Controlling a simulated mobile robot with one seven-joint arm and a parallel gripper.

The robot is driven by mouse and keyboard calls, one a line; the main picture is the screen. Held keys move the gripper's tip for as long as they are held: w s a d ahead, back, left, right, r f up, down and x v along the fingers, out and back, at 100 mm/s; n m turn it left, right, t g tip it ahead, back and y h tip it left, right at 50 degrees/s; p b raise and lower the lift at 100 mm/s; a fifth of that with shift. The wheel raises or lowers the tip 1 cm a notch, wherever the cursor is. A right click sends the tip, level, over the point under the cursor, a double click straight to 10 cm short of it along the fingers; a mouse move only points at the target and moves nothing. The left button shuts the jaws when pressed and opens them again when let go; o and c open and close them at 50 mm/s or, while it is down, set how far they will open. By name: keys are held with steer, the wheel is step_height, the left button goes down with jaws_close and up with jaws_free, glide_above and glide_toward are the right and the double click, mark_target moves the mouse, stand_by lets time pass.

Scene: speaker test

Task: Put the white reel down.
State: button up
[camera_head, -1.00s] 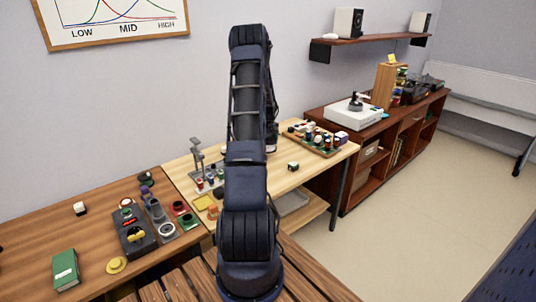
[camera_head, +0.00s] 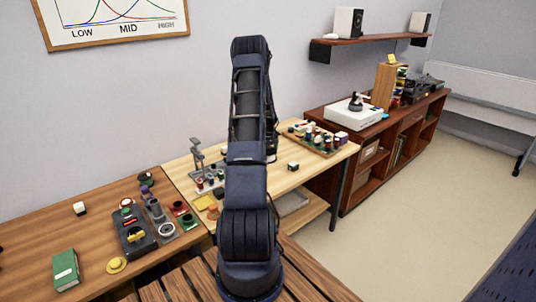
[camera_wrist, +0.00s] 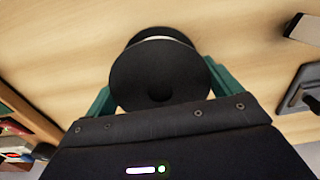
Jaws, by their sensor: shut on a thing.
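In the wrist view, my gripper (camera_wrist: 160,78) is shut on the white reel (camera_wrist: 160,37). A dark round end disc (camera_wrist: 158,76) faces the camera, and only a thin pale band shows past its upper edge. The green fingers lie on the left and right of the reel. It is held over a light wood tabletop (camera_wrist: 60,50); whether it touches the wood cannot be told. In the head view my arm hides the gripper and the reel. The light wood table (camera_head: 255,190) is behind the arm.
The brown desk at left holds a dark device (camera_head: 133,237) and a green book (camera_head: 65,268). Grey metal parts (camera_wrist: 300,90) lie at the wrist view's right.

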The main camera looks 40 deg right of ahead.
steer(key=o, duration=0.9)
step_height(320, 180, up, 12)
steer(key=s+a+r+t, duration=0.1)
steer(key=s+a+r, duration=0.2)
steer(key=a+r, duration=1.05)
steer(key=s+a+r+t, duration=0.1)
steer(key=s+a+r, duration=0.1)
steer(key=a+r, duration=1.2)
steer(key=s+a+r+t, duration=0.1)
steer(key=s+a, duration=0.5)
steer(key=a, duration=0.2)
steer(key=s+a+r, duration=0.1)
steer(key=s+a, duration=0.4)
steer(key=a, duration=0.3)
steer(key=shift+t, duration=0.8)
steer(key=s+a, duration=0.2)
steer(key=s, duration=0.3)
steer(key=s+a+f, duration=0.1)
steer(key=s+a, duration=0.2)
steer(key=s, duration=0.1)
steer(key=s+a, duration=0.3)
steer(key=s, duration=0.2)
steer(key=shift+s+a+f, duration=0.1)
steer(key=shift+s+f, duration=0.05)
steer(key=shift+s, duration=0.2)
